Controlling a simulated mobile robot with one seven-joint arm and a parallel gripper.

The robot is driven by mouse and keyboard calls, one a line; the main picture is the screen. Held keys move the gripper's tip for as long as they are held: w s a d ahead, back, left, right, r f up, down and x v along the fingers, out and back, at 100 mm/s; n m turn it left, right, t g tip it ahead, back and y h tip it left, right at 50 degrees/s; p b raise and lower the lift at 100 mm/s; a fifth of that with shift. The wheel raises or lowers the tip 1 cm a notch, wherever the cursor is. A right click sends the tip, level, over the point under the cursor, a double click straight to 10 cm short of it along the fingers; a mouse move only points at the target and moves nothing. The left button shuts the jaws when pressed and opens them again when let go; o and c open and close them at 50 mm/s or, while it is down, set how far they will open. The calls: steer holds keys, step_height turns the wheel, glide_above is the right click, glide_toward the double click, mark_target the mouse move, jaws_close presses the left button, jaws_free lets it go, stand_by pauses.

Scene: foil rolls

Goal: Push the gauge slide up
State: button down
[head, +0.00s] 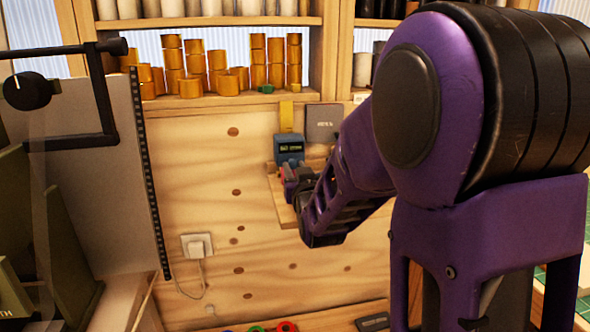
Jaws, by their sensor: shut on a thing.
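The gauge is on the plywood wall in the middle of the head view. Its blue body (289,148) has a small dark display and sits below an upright yellow strip (287,117). My gripper (289,180) is at the end of my purple arm, just under the blue body. It is shut on the gauge slide at the lower part of the gauge. The grip is small in the picture, and my gripper and wrist hide much of the slide and the board behind.
A grey square plate (323,122) is right of the yellow strip. Gold foil rolls (196,62) stand on the shelf above. A white plug (199,246) with a cord is lower left. A dark frame with a knob (28,91) stands at the left.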

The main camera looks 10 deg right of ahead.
mark_target(295, 137)
step_height(295, 137, up, 8)
steer(key=p, duration=0.1)
steer(key=shift+p, duration=0.4)
steer(key=shift+r, duration=0.15)
steer(key=c, duration=0.7)
jaws_free()
steer(key=shift+o, duration=0.2)
steer(key=shift+f, duration=0.2)
steer(key=shift+s, duration=0.1)
